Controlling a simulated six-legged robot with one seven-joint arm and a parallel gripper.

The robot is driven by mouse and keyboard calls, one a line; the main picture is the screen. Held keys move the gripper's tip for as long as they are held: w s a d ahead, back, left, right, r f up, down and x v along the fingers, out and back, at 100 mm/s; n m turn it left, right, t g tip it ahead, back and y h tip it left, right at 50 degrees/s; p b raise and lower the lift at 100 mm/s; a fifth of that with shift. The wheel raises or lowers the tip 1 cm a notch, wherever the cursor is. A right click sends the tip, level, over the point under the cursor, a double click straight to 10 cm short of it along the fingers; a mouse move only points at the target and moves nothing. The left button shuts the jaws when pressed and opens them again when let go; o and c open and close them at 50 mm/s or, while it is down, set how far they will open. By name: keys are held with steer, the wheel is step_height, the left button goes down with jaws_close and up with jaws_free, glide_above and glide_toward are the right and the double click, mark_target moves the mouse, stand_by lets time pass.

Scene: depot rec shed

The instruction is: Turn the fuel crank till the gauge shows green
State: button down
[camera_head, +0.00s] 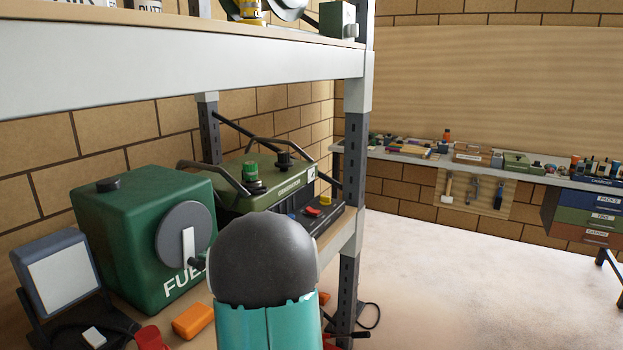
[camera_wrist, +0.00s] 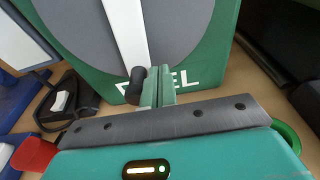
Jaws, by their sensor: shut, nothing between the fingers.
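The fuel crank is a white bar (camera_head: 188,245) on a grey disc (camera_head: 176,226), on the front of a green box (camera_head: 110,225) lettered "FUEL". The bar points down, with a black knob (camera_head: 196,264) at its lower end. In the wrist view the bar (camera_wrist: 127,35) runs down to the knob (camera_wrist: 135,86). My gripper (camera_wrist: 158,88) is shut and empty, its green fingers just right of the knob; I cannot tell whether they touch it. In the head view my arm hides the fingers. I cannot make out a gauge in either view.
A green generator (camera_head: 275,185) stands behind the box. A grey lamp (camera_head: 58,275) is at left, and an orange block (camera_head: 193,321) lies in front. A shelf beam (camera_head: 180,80) crosses above, and a post (camera_head: 352,190) stands at right. Open floor (camera_head: 450,280) lies beyond.

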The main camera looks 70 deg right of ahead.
steer(key=shift+w+a+f, duration=0.1)
steer(key=shift+a, duration=1)
steer(key=shift+w+a+r, duration=0.15)
steer(key=shift+a+r, duration=0.05)
steer(key=shift+a, duration=0.95)
steer(key=shift+w+a+r, duration=0.1)
steer(key=shift+a+r, duration=0.4)
steer(key=shift+a, duration=0.3)
